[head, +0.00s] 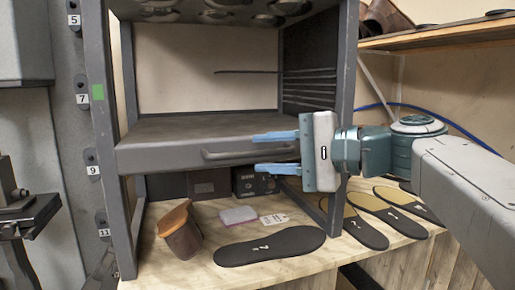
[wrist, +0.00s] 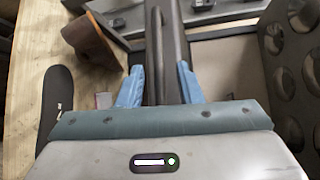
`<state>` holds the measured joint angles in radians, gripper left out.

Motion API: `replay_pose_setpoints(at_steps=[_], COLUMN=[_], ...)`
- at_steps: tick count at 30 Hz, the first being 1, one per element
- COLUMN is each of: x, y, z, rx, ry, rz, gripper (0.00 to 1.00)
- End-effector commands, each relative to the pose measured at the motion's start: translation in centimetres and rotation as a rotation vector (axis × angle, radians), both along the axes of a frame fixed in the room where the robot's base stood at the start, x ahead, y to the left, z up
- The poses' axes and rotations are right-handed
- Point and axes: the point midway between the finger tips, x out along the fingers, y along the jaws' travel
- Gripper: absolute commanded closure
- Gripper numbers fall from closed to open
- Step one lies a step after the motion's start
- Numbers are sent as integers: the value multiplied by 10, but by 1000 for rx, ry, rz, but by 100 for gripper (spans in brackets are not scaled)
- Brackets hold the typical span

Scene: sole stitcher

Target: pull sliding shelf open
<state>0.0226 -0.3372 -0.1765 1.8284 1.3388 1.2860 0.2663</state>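The sliding shelf (head: 200,128) is a dark grey slab in a metal rack, with a bar handle (head: 235,153) along its front face. My gripper (head: 262,152) has blue fingers and comes in from the right, near the handle's right part. One finger is above the handle's height and the other below it, with a wide gap between them. In the wrist view my gripper (wrist: 159,82) has its fingers apart, with dark bars running between them. I cannot tell whether either finger touches the handle. The palm hides the front's right end.
Rack posts (head: 344,90) stand on both sides. Below, a wooden bench (head: 190,268) holds a brown leather piece (head: 179,230), a black sole (head: 270,246), a white tag (head: 273,219) and more soles (head: 360,230) at right. A wooden shelf (head: 440,36) is at upper right.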

Motion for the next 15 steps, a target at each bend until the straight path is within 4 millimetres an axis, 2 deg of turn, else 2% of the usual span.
replay_pose_setpoints(at_steps=[6, 15], x=[11, 13], y=[21, 24], z=[-3, -5], rx=[0, 0], ry=[1, 0], rz=[1, -1], gripper=[68, 68])
